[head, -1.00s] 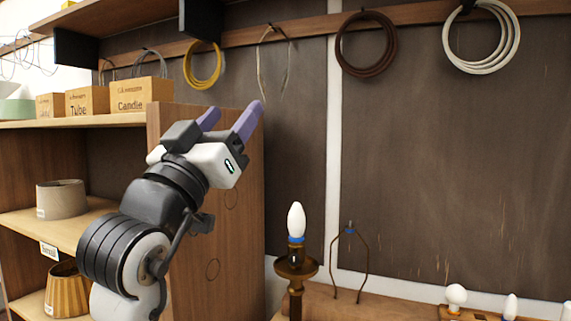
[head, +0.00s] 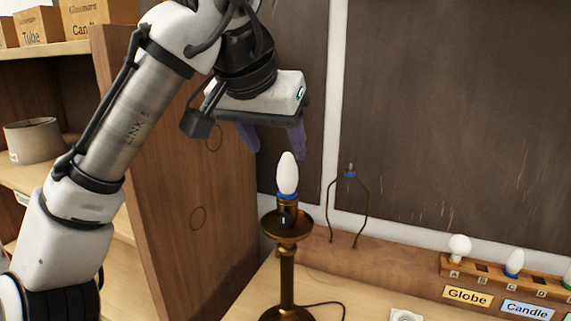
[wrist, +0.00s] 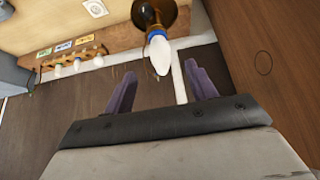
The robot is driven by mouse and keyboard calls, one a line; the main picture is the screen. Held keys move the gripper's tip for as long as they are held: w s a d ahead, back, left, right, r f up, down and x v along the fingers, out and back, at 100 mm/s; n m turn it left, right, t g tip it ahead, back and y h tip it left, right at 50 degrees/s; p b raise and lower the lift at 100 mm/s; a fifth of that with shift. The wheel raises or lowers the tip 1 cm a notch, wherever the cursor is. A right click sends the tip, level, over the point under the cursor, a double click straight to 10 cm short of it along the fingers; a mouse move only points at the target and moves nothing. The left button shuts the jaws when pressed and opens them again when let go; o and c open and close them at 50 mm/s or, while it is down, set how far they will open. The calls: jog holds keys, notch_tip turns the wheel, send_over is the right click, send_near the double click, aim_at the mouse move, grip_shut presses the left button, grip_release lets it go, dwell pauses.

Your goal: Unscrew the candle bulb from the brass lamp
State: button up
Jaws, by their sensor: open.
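The candle bulb (head: 288,174) is white with a blue collar and stands upright in the socket of the brass lamp (head: 287,260). My gripper (head: 275,146) is open, pointing down, a little above the bulb and empty. Its two purple fingers show in the head view. In the wrist view the bulb (wrist: 160,54) lies ahead of and roughly between the open fingers of my gripper (wrist: 158,78), apart from both. The lamp's brass cup (wrist: 170,18) shows behind the bulb there.
A wire harp (head: 348,205) stands behind the lamp. A wooden bulb rack (head: 500,274) with Globe and Candle labels is at the right. A wooden cabinet side (head: 185,170) stands left of the lamp. A lampshade (head: 35,140) sits on a shelf. A cord runs right from the lamp base.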

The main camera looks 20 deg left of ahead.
aim_at(286, 181)
jog(key=p+x, duration=0.1)
jog(key=x, duration=1)
jog(key=shift+p, duration=0.4)
jog(key=c, duration=1)
jog(key=n+y, duration=0.1)
jog(key=n, duration=0.1)
jog(key=n+y, duration=0.1)
jog(key=shift+s+a+r+n, duration=0.1)
jog(key=shift+a+n, duration=0.05)
jog(key=shift+n, duration=0.25)
jog(key=n+g+y, duration=0.1)
jog(key=n+y, duration=0.1)
jog(key=n, duration=0.2)
jog(key=shift+a, duration=0.15)
